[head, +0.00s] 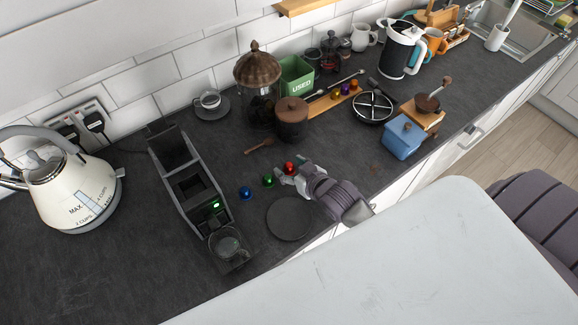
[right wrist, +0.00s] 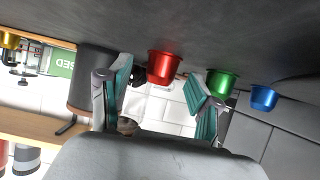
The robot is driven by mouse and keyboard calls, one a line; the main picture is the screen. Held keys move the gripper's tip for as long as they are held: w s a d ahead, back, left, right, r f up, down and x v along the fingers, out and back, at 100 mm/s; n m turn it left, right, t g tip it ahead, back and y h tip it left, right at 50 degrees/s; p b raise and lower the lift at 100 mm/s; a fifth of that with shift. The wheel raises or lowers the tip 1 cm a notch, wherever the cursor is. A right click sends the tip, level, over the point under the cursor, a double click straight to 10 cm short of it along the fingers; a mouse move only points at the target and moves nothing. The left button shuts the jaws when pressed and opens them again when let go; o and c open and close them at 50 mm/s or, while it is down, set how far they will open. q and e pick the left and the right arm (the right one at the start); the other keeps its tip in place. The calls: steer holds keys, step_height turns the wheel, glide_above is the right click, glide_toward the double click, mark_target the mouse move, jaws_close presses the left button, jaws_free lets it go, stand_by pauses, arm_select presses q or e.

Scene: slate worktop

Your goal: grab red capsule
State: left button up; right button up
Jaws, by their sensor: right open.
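The red capsule (head: 289,167) stands on the slate worktop, at the tips of my right gripper (head: 284,176) in the head view. In the right wrist view the red capsule (right wrist: 164,67) shows beyond and between the two open teal-padded fingers of my right gripper (right wrist: 160,90), with no finger closed on it. The green capsule (head: 268,180) stands to its left in the head view, and the blue capsule (head: 245,193) farther left. In the right wrist view the green capsule (right wrist: 221,82) is close behind one finger. My left gripper is not in view.
A black capsule coffee machine (head: 190,185) stands left of the capsules. A round dark mat (head: 288,218) lies in front. A wooden spoon (head: 258,146) and a brown canister (head: 291,120) are behind. A blue grinder (head: 403,138) stands to the right.

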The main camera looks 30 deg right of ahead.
steer(key=c, duration=0.8)
